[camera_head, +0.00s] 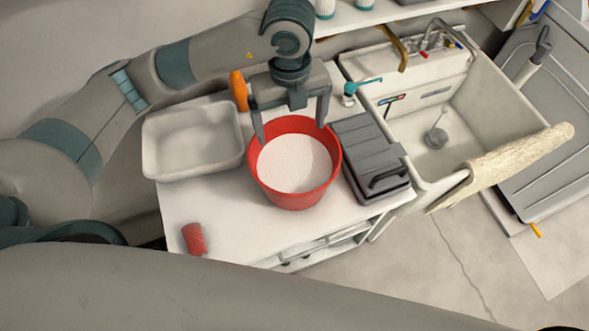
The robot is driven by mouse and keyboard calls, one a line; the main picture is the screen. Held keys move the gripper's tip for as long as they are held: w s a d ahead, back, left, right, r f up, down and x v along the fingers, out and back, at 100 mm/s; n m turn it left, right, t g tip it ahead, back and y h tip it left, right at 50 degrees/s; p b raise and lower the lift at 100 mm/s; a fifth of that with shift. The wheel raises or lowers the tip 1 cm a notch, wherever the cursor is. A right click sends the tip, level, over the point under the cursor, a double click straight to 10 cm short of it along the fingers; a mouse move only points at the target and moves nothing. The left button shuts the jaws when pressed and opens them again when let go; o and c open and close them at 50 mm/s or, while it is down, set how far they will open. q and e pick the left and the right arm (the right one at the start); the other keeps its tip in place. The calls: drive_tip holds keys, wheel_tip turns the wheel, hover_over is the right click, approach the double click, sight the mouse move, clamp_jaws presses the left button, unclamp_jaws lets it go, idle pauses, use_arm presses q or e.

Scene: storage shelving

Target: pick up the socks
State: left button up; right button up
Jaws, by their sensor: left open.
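I cannot make out anything that is clearly socks. A small red rolled or cylindrical item (195,238) lies at the near left corner of the white cabinet top; I cannot tell whether it is socks. My left gripper (290,132) points down over the far side of a red bucket (298,199). Its two fingers are wide apart, with nothing between them. The bucket holds white, fine-grained material. I cannot tell whether the fingers touch its rim. My right gripper is not in view.
A white tub (192,172) stands left of the bucket, and a grey lidded case (364,140) stands close on its right. An orange-handled item (239,91) is behind. A sink (487,97) with a cream towel (505,165) is at right.

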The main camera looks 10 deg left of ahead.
use_arm(q)
drive_tip(key=f, duration=0.1)
drive_tip(key=p, duration=0.3)
hover_over(294, 168)
drive_tip(key=f, duration=1)
drive_tip(key=shift+w+a, duration=0.1)
drive_tip(key=shift+a, duration=0.25)
drive_tip(key=shift+f, duration=0.55)
drive_tip(key=shift+d+f+p, duration=0.15)
drive_tip(key=shift+f+p, duration=0.25)
drive_tip(key=shift+p, duration=0.25)
drive_tip(key=f, duration=0.1)
drive_tip(key=f+p, duration=0.1)
drive_tip(key=f, duration=0.1)
drive_tip(key=shift+s+d+p, duration=0.2)
drive_tip(key=shift+d+p, duration=0.05)
drive_tip(key=shift+p, duration=0.1)
drive_tip(key=shift+f, duration=0.7)
